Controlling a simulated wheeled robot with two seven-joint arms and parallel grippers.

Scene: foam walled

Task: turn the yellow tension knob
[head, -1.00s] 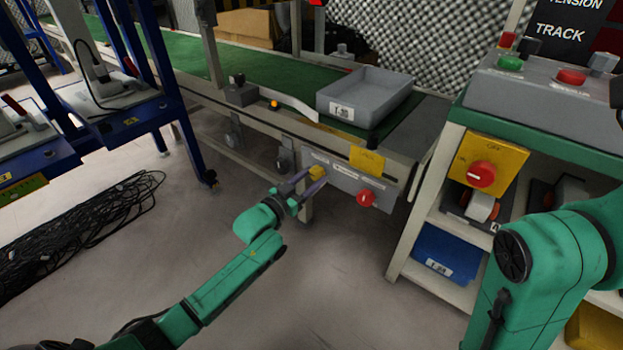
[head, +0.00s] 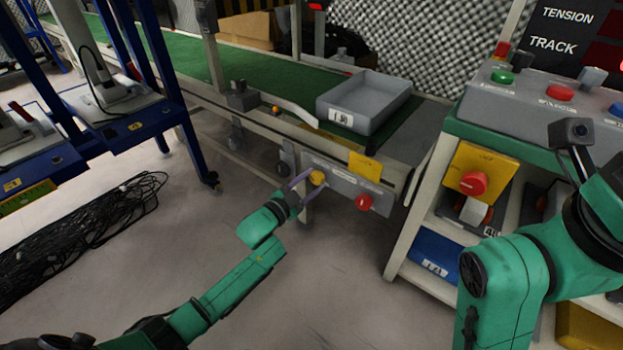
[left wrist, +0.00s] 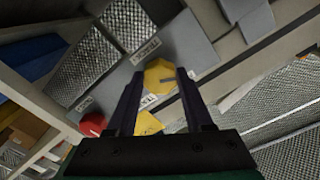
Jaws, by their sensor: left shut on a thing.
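The yellow tension knob (head: 317,178) sits on the grey panel (head: 340,189) on the side of the conveyor frame. My left gripper (head: 310,180) reaches it from the lower left and is shut on it. In the left wrist view the knob (left wrist: 159,77) lies between the two dark fingers (left wrist: 158,88), with its front face showing past the tips. A red knob (head: 363,202) is on the same panel to the right. My right arm (head: 510,285) shows at the right, but its fingertips cannot be made out.
The conveyor has a green belt (head: 262,78) and carries a grey bin (head: 365,100). A control stand (head: 535,105) with buttons and a yellow switch box stands right. A blue-framed cart (head: 120,125) and black cables (head: 75,235) are left. The floor between is clear.

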